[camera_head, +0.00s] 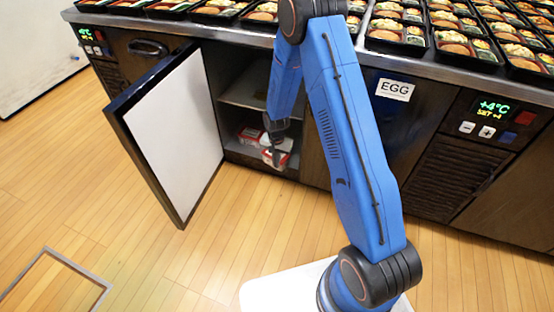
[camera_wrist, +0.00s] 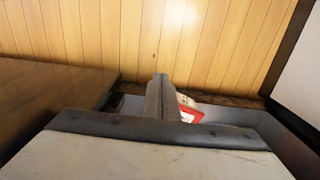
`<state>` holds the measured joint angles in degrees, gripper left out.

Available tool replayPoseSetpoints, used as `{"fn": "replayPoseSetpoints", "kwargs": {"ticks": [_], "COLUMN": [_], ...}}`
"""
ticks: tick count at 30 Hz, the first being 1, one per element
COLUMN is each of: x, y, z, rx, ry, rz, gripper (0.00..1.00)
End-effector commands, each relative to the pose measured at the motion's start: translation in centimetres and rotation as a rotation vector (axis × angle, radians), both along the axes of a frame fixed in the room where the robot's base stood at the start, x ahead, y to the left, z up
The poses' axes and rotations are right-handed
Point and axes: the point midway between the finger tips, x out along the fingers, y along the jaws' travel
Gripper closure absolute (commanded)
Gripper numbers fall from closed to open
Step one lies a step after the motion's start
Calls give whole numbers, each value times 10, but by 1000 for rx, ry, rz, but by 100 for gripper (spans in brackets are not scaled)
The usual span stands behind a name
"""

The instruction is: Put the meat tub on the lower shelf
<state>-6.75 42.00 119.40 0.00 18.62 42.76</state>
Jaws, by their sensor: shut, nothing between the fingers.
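Red-and-white tubs (camera_head: 250,135) sit low inside the open cabinet, on its lower shelf (camera_head: 233,147). One of these tubs (camera_head: 268,155) is near the front, right by my fingertips; I cannot read its label, so I cannot tell which is the meat tub. My gripper (camera_head: 277,162) points down at the cabinet opening, shut and empty. In the wrist view my shut fingers (camera_wrist: 160,82) partly cover a red-and-white tub (camera_wrist: 189,113) just to their right. Whether they touch it is unclear.
The white-lined cabinet door (camera_head: 175,125) stands open on the left. An upper shelf (camera_head: 245,97) spans the cabinet above the tubs. Several bento trays (camera_head: 395,30) line the counter top. An EGG label (camera_head: 394,89) marks the closed front at right. The wooden floor (camera_head: 110,190) is clear.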

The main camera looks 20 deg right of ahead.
Motion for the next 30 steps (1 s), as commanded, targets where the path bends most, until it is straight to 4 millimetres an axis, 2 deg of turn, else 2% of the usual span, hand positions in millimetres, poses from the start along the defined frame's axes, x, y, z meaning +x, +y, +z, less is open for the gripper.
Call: {"fn": "replayPoseSetpoints", "kwargs": {"ticks": [6,12,19,30], "x": [-1,2,26,32], "y": [0,-2,-19,-24], "z": [-36,-62,-60,-60], "rx": [0,0,0,0], "ry": [2,0,-1,0], "rz": [0,-1,-1,0], "gripper": [100,100,100,100]}}
